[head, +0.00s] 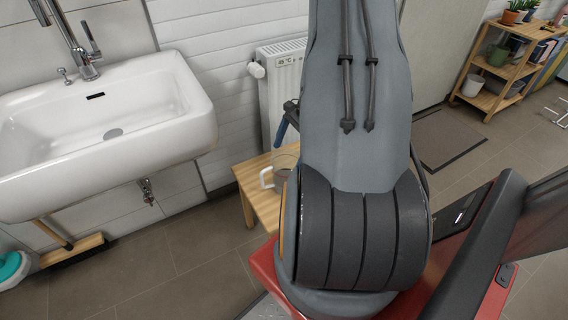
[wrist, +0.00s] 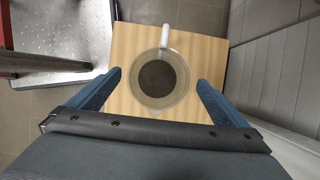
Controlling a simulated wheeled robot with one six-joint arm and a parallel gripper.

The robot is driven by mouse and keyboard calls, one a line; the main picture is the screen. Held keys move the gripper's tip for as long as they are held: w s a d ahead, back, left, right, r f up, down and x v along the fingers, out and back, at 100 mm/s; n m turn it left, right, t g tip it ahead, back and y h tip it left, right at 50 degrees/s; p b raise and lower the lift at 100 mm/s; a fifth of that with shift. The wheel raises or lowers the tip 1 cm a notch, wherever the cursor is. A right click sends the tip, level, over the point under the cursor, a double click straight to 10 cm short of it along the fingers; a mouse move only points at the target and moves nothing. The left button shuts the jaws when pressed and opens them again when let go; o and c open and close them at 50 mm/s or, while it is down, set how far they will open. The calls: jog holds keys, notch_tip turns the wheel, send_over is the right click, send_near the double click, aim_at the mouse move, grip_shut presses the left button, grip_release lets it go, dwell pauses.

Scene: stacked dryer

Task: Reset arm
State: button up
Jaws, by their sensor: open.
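My gripper (wrist: 160,95) is open in the wrist view. The fingers do not appear to touch the mug. The mug also shows in the head view (head: 283,172), with its white handle to the left. It stands on a small wooden table (head: 247,190). In the head view my arm fills the middle and hides most of my gripper; a bit of one blue finger shows above the mug.
A white sink (head: 105,125) with a tap is on the left wall. A radiator (head: 283,80) stands behind the table. A wooden shelf (head: 490,85) with plants is at the back right, and a dark mat (head: 445,138) lies on the floor. A broom (head: 75,248) lies below the sink.

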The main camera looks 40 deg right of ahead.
jog(key=shift+s+d+r, duration=0.1)
jog(key=shift+d+r, duration=0.15)
jog(key=shift+r, duration=0.4)
jog(key=shift+r, duration=0.1)
